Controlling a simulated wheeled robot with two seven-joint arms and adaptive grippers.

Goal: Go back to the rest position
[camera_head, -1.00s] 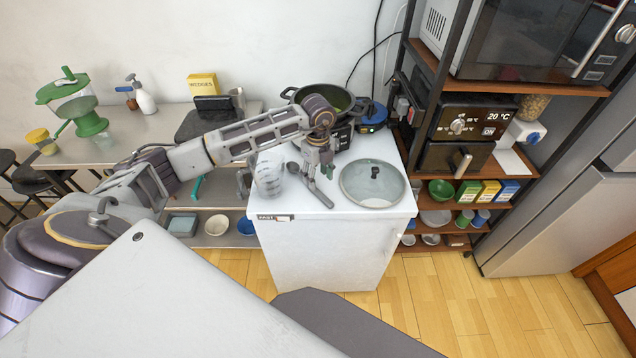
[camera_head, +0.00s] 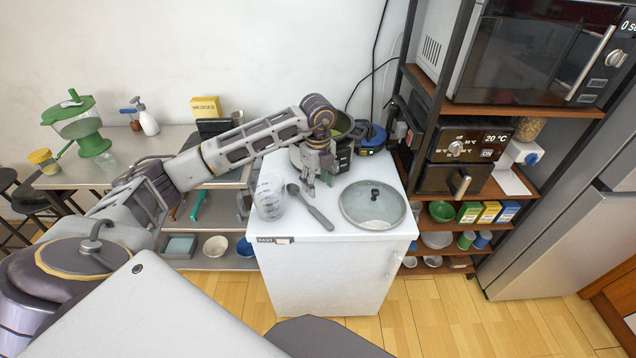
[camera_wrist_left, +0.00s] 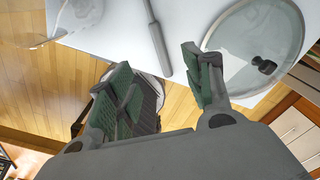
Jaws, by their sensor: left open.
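The ladle handle (camera_wrist_left: 157,42) and the glass lid (camera_wrist_left: 262,45) lie beyond the fingers there. A clear measuring cup (camera_head: 269,197) stands left of the ladle. My left arm partly hides the dark pot (camera_head: 342,125) behind the gripper. My right gripper does not show.
A shelf rack with a toaster oven (camera_head: 463,160) and microwave (camera_head: 535,55) stands on the right. A blue round item (camera_head: 371,138) sits behind the lid. A steel side table on the left holds a green-topped dispenser (camera_head: 80,125) and spray bottle (camera_head: 147,120). Open floor lies in front.

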